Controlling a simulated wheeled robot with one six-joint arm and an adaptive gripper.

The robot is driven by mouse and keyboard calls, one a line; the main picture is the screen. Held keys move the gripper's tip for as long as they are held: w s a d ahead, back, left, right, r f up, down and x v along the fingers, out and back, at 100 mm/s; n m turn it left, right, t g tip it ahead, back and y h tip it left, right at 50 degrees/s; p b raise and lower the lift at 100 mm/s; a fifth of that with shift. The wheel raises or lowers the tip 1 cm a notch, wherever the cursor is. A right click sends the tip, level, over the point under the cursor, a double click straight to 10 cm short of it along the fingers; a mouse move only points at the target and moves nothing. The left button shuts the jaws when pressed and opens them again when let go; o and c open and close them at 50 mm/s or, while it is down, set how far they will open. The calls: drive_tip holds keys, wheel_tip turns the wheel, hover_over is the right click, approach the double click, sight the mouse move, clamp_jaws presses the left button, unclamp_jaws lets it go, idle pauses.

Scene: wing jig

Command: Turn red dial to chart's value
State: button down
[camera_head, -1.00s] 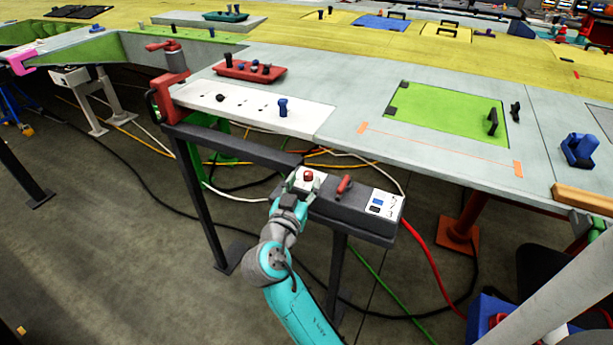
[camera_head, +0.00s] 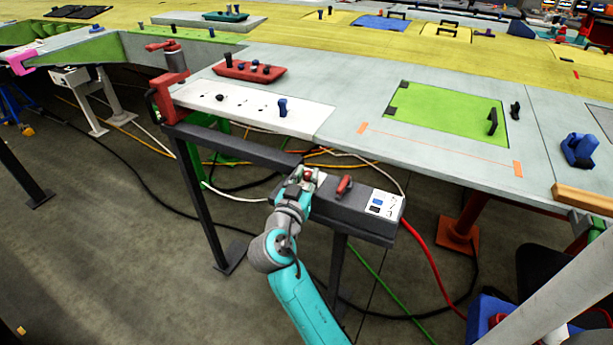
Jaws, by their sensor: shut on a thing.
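The red dial (camera_head: 307,173) sits on the white plate at the left end of a dark grey control box. My gripper (camera_head: 306,178) is at the dial, with its fingers closed on it. The fingers hide most of the dial, and its pointer and any markings cannot be read. The chart (camera_head: 382,204) is a white card with blue and black patches and small marks on the box's right end. Its value is too small to read.
A red lever handle (camera_head: 344,186) stands on the dark box (camera_head: 350,214) just right of my gripper. The grey wing panel (camera_head: 350,145) overhangs behind. A red hose (camera_head: 428,262) and cables run below the box to the right.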

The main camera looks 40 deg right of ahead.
drive_tip(key=shift+g, duration=0.3)
drive_tip(key=m+g, duration=0.1)
drive_tip(key=g, duration=0.1)
drive_tip(key=m+g+h, duration=0.1)
drive_tip(key=m+g, duration=0.1)
drive_tip(key=m+g+h, duration=0.1)
drive_tip(key=g, duration=0.1)
drive_tip(key=shift+w+a, duration=0.1)
drive_tip(key=shift+w, duration=0.2)
drive_tip(key=m+g, duration=0.3)
drive_tip(key=g, duration=0.1)
drive_tip(key=m+g+y, duration=0.1)
drive_tip(key=m+g, duration=0.2)
drive_tip(key=g, duration=0.2)
drive_tip(key=shift+w, duration=0.2)
drive_tip(key=shift+m+g, duration=0.3)
drive_tip(key=c, duration=0.9)
unclamp_jaws()
drive_tip(key=shift+v, duration=3.6)
